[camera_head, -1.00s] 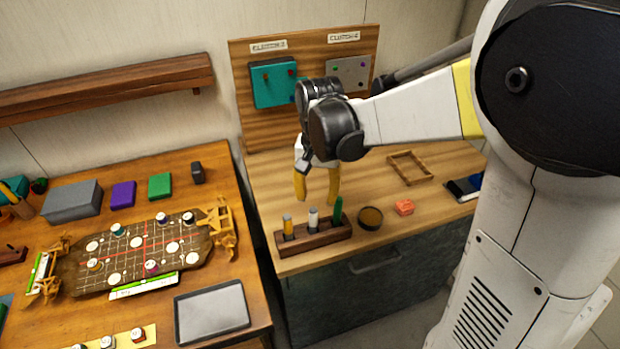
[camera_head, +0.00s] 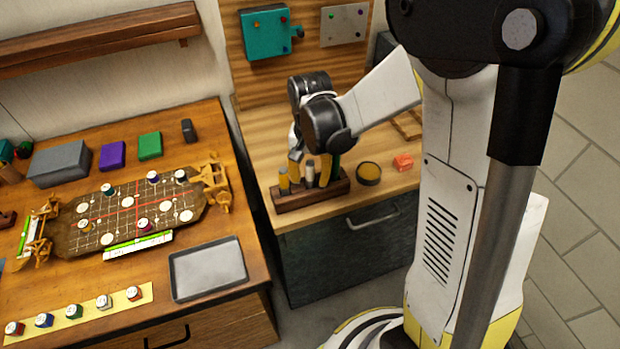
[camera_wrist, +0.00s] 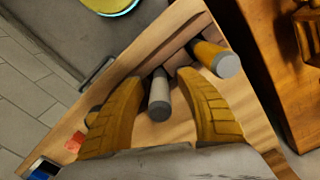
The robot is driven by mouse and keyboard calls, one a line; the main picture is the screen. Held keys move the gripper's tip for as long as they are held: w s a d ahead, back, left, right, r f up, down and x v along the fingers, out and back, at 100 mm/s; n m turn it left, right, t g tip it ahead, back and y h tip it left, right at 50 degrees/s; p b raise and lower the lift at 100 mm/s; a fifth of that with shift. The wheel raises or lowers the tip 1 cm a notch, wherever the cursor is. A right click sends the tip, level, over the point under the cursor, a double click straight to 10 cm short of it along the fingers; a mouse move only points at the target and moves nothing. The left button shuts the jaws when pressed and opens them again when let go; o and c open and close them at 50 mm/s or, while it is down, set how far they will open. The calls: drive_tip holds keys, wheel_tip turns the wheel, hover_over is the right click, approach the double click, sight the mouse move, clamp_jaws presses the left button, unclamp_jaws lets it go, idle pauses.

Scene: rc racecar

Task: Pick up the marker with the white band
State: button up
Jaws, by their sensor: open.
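The pale white-grey marker (camera_head: 310,174) stands upright in the middle of the dark wooden holder (camera_head: 312,197). It also shows in the wrist view (camera_wrist: 159,97), grey end towards the camera. My gripper (camera_head: 311,167) is open, with its yellow fingers reaching down around this marker. In the wrist view the marker lies between the two fingertips (camera_wrist: 162,80), with gaps visible on both sides. The orange marker (camera_head: 284,180) stands at the left of the holder, just outside one finger; it shows in the wrist view too (camera_wrist: 216,59). The green marker is mostly hidden by the other finger.
A round dish with yellow content (camera_head: 368,173) and an orange-red block (camera_head: 403,162) lie right of the holder. The left table carries a racecar chassis board (camera_head: 75,235) and a grey tray (camera_head: 208,270).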

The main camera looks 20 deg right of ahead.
sight(312, 163)
clamp_jaws()
drive_tip(key=shift+r, duration=0.1)
drive_tip(key=shift+r, duration=0.45)
drive_tip(key=r, duration=0.1)
drive_tip(key=r+p, duration=0.2)
drive_tip(key=shift+s+d+r, duration=0.1)
drive_tip(key=shift+s+r, duration=0.15)
drive_tip(key=shift+r, duration=0.15)
drive_tip(key=s+d+r+p, duration=0.3)
drive_tip(key=s+r, duration=0.3)
drive_tip(key=s, duration=0.4)
drive_tip(key=shift+s+d+r, duration=0.15)
drive_tip(key=shift+s+d, duration=0.1)
drive_tip(key=shift+d, duration=0.1)
